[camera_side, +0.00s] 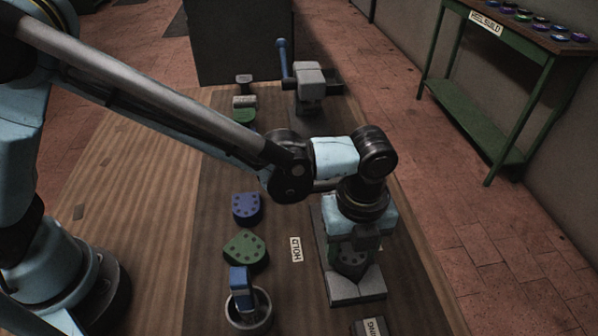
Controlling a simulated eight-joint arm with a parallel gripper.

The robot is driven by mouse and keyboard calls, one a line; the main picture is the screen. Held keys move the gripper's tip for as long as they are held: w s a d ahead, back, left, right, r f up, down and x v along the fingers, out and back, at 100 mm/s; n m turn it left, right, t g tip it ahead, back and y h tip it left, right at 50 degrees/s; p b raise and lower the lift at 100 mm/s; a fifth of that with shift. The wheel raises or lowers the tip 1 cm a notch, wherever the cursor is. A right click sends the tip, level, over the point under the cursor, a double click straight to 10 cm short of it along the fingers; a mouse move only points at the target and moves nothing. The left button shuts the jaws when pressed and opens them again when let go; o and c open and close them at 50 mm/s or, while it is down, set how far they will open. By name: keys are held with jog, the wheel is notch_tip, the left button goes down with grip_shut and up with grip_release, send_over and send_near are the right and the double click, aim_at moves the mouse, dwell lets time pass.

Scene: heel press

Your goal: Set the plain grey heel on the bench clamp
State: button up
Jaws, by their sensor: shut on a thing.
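My gripper (352,248) points down at the right of the bench, over the bench clamp (358,291), a grey block fixture beside the HOLD label. My wrist and fingers hide part of the heel and the back of the clamp. I cannot tell whether the heel rests on the clamp or is just above it.
A blue heel (246,207) and a green heel (244,249) lie left of the clamp. A pot (248,318) holds a blue-handled tool (240,279). Another green heel (244,115) and a grey-headed device with a blue lever (309,80) are farther back. A green-legged table (480,118) stands right.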

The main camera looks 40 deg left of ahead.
jog(key=shift+f, duration=0.4)
jog(key=o, duration=1.4)
notch_tip(320, 180, up, 12)
jog(key=shift+r, duration=0.1)
